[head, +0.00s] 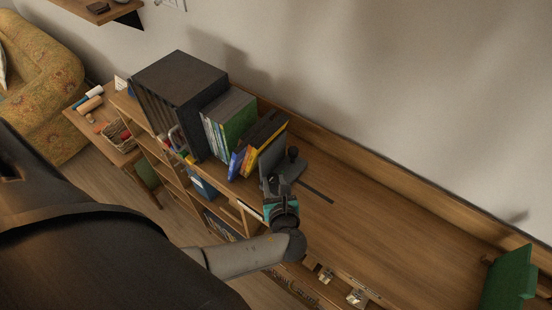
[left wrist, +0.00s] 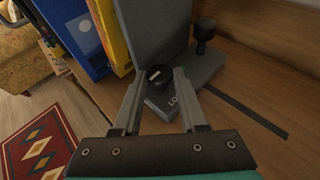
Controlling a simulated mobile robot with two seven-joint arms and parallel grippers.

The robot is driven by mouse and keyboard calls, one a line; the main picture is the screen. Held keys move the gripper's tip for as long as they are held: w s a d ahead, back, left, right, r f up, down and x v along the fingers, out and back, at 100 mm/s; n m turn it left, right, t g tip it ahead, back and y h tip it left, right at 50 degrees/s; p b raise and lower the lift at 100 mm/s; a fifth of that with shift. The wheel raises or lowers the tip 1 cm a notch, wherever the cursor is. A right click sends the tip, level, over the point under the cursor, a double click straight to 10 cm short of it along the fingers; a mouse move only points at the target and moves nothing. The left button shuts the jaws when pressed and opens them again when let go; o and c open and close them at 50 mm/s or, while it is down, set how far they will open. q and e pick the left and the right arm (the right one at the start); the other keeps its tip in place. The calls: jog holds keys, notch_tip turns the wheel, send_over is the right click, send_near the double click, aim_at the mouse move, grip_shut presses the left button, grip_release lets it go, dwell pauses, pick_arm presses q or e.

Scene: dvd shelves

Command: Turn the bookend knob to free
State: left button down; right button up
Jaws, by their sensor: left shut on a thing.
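The grey bookend (head: 286,167) stands on the wooden shelf top, its upright plate beside the leaning books. In the left wrist view the bookend (left wrist: 150,35) shows a base with a round black knob (left wrist: 158,76) near its front corner and partly hidden lettering beginning "LO". A second, taller black knob-shaped post (left wrist: 204,33) rises at the base's back; it also shows in the head view (head: 292,153). My left gripper (left wrist: 155,88) has its two fingers on either side of the round knob, shut on it. My right gripper is not in view.
Several books (head: 262,145) lean left of the bookend, by a dark box (head: 180,85). A dark slot (left wrist: 245,112) runs along the shelf top from the base. The shelf top (head: 390,215) to the right is clear up to a green object (head: 510,278).

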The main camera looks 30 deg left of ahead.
pick_arm(q)
jog(key=shift+m+t, duration=0.3)
jog(key=shift+c, duration=2.3)
grip_release()
jog(key=shift+s+d, duration=0.1)
jog(key=v, duration=1.5)
jog(key=shift+r, duration=0.35)
